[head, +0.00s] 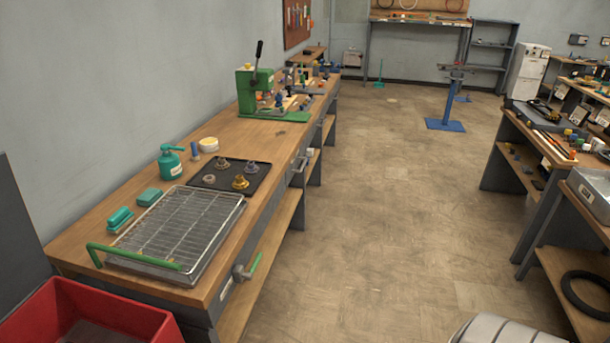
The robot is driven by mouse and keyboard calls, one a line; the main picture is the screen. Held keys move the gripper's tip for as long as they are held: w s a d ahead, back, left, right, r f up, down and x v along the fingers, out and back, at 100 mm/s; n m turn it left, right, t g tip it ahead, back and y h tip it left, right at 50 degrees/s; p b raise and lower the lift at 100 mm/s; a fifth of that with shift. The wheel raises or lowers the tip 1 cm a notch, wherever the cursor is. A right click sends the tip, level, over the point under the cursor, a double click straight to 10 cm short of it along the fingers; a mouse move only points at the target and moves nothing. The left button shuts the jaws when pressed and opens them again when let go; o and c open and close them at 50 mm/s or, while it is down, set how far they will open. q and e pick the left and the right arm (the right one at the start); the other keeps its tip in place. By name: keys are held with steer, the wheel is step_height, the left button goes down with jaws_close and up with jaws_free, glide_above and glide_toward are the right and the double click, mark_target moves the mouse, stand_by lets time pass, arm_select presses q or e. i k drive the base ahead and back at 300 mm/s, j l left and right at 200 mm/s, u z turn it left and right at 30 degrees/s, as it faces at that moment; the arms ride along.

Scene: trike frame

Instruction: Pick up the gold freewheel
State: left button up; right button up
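The gold freewheel (240,182) lies on a black tray (229,170) on the long wooden workbench (240,139) at the left. It sits near the tray's front right corner. Neither of my grippers shows in the head view.
A wire-topped metal tray (180,232) with a green handle is in front of the black tray. A teal oil can (170,162) stands left of it. A green press (255,90) stands farther back. A red bin (90,315) is at lower left. The middle floor is clear.

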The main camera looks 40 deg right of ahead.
mark_target(239, 183)
steer(key=z, duration=0.95)
steer(key=u, duration=0.45)
steer(key=i+l+u, duration=0.2)
steer(key=u, duration=0.15)
steer(key=i+l+u, duration=0.15)
steer(key=l+u, duration=0.2)
steer(key=l, duration=0.15)
steer(key=i+l+u, duration=0.1)
steer(key=l+u, duration=0.55)
steer(key=l, duration=0.15)
steer(key=i, duration=0.05)
